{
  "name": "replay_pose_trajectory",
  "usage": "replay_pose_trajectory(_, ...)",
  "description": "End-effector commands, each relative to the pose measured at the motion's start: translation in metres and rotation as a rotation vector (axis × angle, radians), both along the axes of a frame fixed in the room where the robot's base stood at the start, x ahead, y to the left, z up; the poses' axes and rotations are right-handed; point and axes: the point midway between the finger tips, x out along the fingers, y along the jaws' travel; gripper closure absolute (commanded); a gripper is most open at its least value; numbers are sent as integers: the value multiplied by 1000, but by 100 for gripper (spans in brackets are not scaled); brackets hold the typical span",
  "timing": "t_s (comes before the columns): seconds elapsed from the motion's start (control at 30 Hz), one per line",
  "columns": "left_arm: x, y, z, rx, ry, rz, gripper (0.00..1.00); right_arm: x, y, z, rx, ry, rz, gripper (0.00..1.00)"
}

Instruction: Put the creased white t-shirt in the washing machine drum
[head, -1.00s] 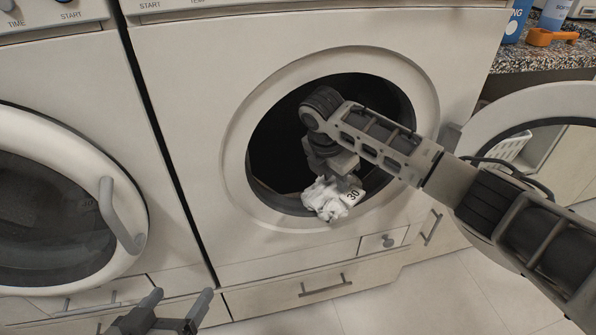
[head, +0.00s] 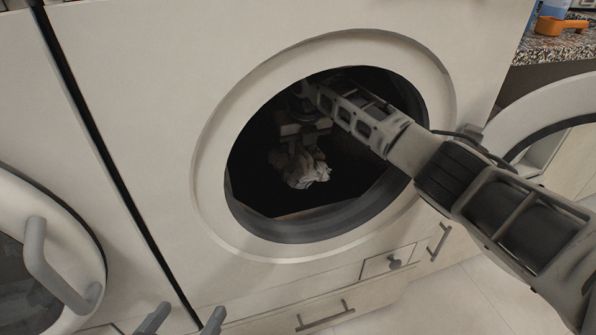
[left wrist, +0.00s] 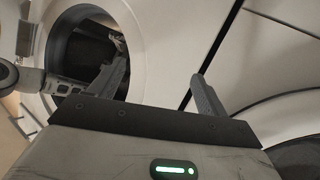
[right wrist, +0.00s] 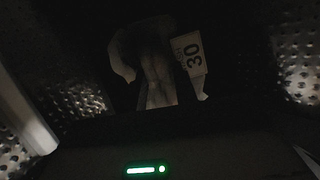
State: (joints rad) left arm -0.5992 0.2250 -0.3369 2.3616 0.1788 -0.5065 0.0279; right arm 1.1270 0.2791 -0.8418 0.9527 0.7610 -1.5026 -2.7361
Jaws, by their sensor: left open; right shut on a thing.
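The creased white t-shirt (head: 305,170) is a crumpled bundle inside the dark washing machine drum (head: 345,190). My right gripper (head: 302,148) reaches through the round door opening and is shut on the shirt. In the right wrist view the shirt (right wrist: 158,72) hangs at the fingers with a white tag marked 30, and perforated drum walls (right wrist: 300,75) show on both sides. My left gripper (head: 184,322) is open and empty at the bottom edge of the head view, outside the machine. Its two spread fingers also show in the left wrist view (left wrist: 160,85).
The machine's open door (head: 550,110) stands at the right. Another machine's closed door with a handle (head: 50,265) is at the left. A speckled counter (head: 560,46) with an orange scoop (head: 562,25) is at the upper right. Drawers (head: 320,315) lie below.

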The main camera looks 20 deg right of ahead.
Motion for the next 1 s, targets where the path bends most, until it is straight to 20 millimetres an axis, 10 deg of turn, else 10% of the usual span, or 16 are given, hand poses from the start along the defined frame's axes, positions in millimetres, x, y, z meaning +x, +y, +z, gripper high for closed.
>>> replay_pose_trajectory(0.4, 2, -6, 5, -88, -41, -3, 23, 0, 1, -58, 0, 0, -1, 100)
replay_pose_trajectory(0.8, 3, -6, 11, -102, -46, -3, 23, 0, 0, -62, 0, -2, -1, 100)
replay_pose_trajectory(0.83, 3, -6, 11, -102, -46, -3, 23, 0, 0, -62, 0, -1, -1, 63)
replay_pose_trajectory(1.0, 3, -6, 10, -101, -46, -2, 23, 0, 0, -62, 0, -1, -1, 50)
